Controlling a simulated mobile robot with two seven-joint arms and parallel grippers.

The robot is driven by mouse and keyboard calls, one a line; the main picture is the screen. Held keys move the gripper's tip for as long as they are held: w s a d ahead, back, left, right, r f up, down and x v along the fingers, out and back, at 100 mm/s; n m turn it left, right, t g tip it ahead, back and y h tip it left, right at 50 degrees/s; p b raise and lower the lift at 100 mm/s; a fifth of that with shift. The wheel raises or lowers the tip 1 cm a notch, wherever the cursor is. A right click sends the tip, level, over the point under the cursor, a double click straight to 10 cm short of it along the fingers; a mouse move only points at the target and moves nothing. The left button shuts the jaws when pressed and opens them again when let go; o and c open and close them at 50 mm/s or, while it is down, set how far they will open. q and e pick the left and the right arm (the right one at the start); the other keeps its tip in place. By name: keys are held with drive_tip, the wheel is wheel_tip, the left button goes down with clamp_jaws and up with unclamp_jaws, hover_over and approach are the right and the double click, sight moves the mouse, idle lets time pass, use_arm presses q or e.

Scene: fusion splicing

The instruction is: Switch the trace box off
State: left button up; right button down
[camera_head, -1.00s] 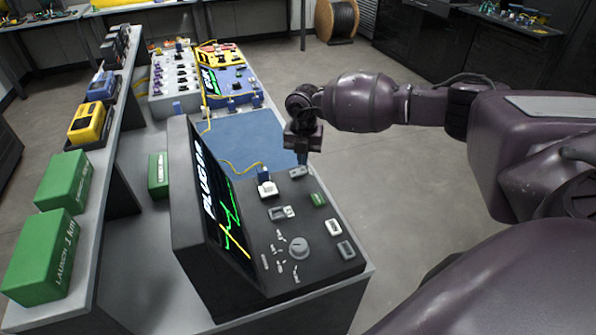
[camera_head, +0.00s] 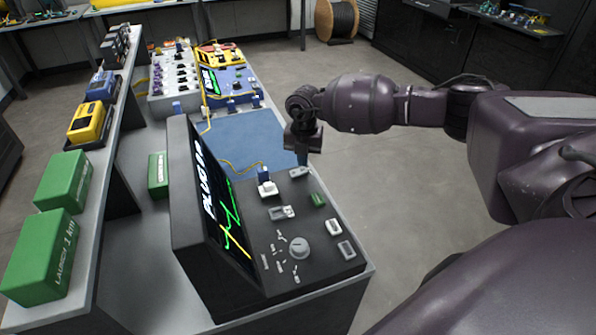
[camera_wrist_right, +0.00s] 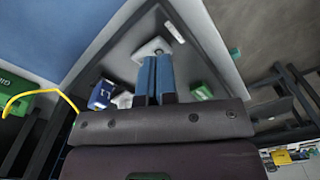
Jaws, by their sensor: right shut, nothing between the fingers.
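The trace box (camera_head: 330,207) is a black console on the near bench. Its tilted screen (camera_head: 222,200) is lit, with the word PLUG and green and yellow traces. Its sloping panel carries a round grey knob (camera_head: 299,247), small toggles and several pale switches. My right gripper (camera_head: 303,160) hangs over the far right corner of the panel, fingers down, shut and empty. Its tips are at a pale rocker switch (camera_head: 299,172). In the right wrist view the blue fingers (camera_wrist_right: 155,78) reach to a pale switch plate (camera_wrist_right: 152,47); contact cannot be told. My left gripper is out of view.
A blue plug with a yellow cable stands in a white port (camera_head: 267,188) left of the gripper. A blue mat (camera_head: 240,138) lies behind the box. Green launch boxes (camera_head: 40,255) stand on the left shelf (camera_head: 100,215). Open floor lies to the right.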

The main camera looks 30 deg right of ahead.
sight(303, 170)
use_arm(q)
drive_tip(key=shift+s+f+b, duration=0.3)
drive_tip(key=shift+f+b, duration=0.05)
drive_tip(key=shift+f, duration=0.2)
use_arm(e)
drive_tip(key=shift+f, duration=1.25)
drive_tip(key=shift+r, duration=0.1)
drive_tip(key=shift+r+p, duration=0.5)
drive_tip(key=shift+r, duration=0.25)
drive_tip(key=shift+r+p, duration=1.65)
drive_tip(key=shift+r, duration=1.1)
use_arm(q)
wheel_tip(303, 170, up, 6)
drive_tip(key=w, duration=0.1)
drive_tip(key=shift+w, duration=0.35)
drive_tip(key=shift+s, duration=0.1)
use_arm(e)
drive_tip(key=shift+f, duration=0.1)
